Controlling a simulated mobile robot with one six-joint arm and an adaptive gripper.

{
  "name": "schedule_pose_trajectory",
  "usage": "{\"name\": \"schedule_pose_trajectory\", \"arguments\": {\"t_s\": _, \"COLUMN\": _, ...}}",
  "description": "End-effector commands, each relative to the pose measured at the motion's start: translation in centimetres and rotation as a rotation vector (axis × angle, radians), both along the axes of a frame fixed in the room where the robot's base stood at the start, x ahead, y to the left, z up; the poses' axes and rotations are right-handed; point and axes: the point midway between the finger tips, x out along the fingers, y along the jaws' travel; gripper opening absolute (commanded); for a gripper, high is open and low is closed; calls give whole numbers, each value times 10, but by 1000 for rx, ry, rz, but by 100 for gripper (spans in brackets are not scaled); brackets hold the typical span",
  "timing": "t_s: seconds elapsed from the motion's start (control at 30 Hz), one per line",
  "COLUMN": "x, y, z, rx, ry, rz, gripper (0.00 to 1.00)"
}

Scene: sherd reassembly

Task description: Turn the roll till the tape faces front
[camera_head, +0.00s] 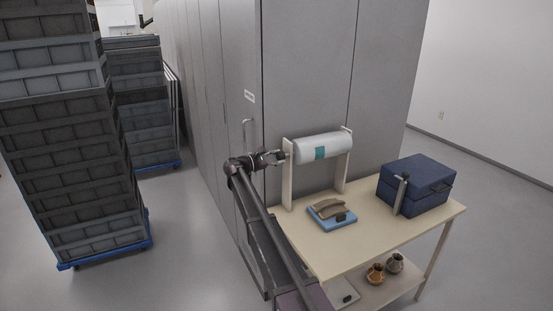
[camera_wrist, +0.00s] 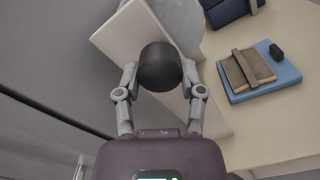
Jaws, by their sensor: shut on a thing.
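The white roll (camera_head: 323,147) lies sideways between two upright posts at the back of the table. My gripper (camera_head: 282,157) is at the roll's left end, outside the left post. In the wrist view my gripper (camera_wrist: 160,80) is shut on a dark round knob (camera_wrist: 160,66), one finger on each side. The roll (camera_wrist: 183,22) shows only in part behind the post there, and no tape is visible in that view.
The table (camera_head: 377,231) carries a blue pad (camera_head: 326,222) with a brown sherd-like piece on it, and a dark blue box (camera_head: 420,183) at right. Two small pots (camera_head: 376,273) stand on the lower shelf. Grey cabinets (camera_head: 305,70) rise close behind. Stacked crates (camera_head: 62,130) stand at left.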

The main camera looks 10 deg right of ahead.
Motion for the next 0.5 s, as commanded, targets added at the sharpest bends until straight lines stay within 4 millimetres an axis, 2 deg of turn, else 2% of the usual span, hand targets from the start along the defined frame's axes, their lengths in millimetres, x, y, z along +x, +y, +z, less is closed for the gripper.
{"name": "schedule_pose_trajectory", "arguments": {"t_s": 0.2, "x": -2, "y": -4, "z": -1, "rx": -49, "ry": 156, "rz": -7, "gripper": 3}}
{"name": "schedule_pose_trajectory", "arguments": {"t_s": 0.5, "x": -3, "y": -3, "z": -1, "rx": -84, "ry": 270, "rz": -8, "gripper": 3}}
